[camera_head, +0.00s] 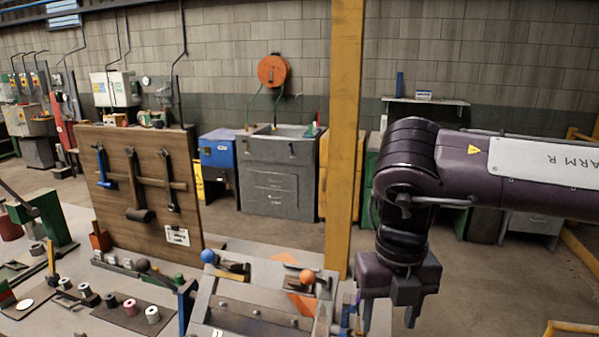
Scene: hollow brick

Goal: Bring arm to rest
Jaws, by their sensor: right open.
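My right gripper (388,318) hangs from the right arm, which comes in from the right edge. Its fingers point down and stand apart, with nothing seen between them. It is just right of a grey metal fixture (250,312) at the front of the workbench, and I cannot tell whether they touch. The fixture has a blue ball knob (207,256) and an orange ball knob (307,276). My left gripper is not in view. No hollow brick can be made out.
A wooden tool board (140,185) with hanging tools stands on the workbench at left. A yellow post (343,150) rises behind the bench, left of my right arm. Small spools (152,314) and other parts lie at the lower left. Open floor (480,285) shows at right.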

